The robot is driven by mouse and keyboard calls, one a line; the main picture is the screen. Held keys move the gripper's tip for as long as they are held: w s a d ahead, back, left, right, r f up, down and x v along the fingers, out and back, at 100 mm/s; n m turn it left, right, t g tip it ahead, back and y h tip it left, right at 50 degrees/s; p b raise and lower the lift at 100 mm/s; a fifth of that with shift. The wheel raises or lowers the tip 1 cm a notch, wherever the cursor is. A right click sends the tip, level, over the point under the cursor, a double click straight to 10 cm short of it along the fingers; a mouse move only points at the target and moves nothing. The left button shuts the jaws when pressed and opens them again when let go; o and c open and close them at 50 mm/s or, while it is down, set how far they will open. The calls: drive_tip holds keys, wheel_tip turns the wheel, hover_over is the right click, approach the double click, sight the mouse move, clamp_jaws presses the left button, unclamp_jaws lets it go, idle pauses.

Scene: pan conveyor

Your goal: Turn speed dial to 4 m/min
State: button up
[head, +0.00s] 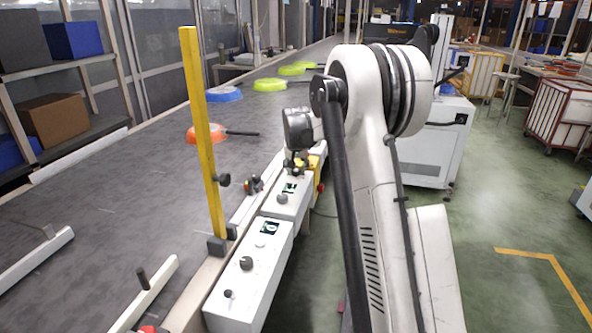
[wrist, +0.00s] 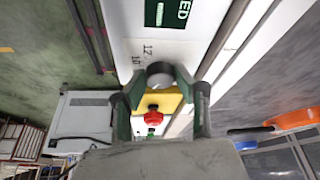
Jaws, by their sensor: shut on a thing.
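In the wrist view, a round grey dial (wrist: 160,74) sits on a white panel (wrist: 140,30) between the two fingertips of my gripper (wrist: 158,82). The fingers are shut on its sides. Printed numbers, which look like 12 and 10, show left of the dial. The rest of the scale and the dial's pointer are hidden or too small to read. A dark green display (wrist: 167,12) ending in "ED" is cut off at the top edge. In the head view, my gripper (head: 298,164) is low over the far part of the white control boxes, and the dial is hidden there.
A yellow block (wrist: 160,102) with a red button (wrist: 154,116) is close to my fingers. The grey conveyor (head: 130,190) carries an orange pan (head: 205,134), a blue pan (head: 224,93) and green pans. A yellow upright post (head: 203,130) and a nearer control box (head: 250,285) stand alongside.

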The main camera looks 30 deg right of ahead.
drive_tip(key=shift+n, duration=0.4)
drive_tip(key=n, duration=0.1)
drive_tip(key=n+y+p, duration=0.1)
drive_tip(key=n, duration=0.1)
drive_tip(key=shift+d+n+y, duration=0.2)
drive_tip(key=shift+n+y, duration=0.1)
drive_tip(key=shift+n+y+p, duration=0.3)
drive_tip(key=shift+n+y, duration=0.3)
drive_tip(key=shift+n, duration=1.1)
drive_tip(key=shift+t, duration=0.3)
drive_tip(key=o, duration=1.1)
drive_tip(key=v, duration=1.2)
drive_tip(key=shift+d+r, duration=0.1)
drive_tip(key=shift+d, duration=0.05)
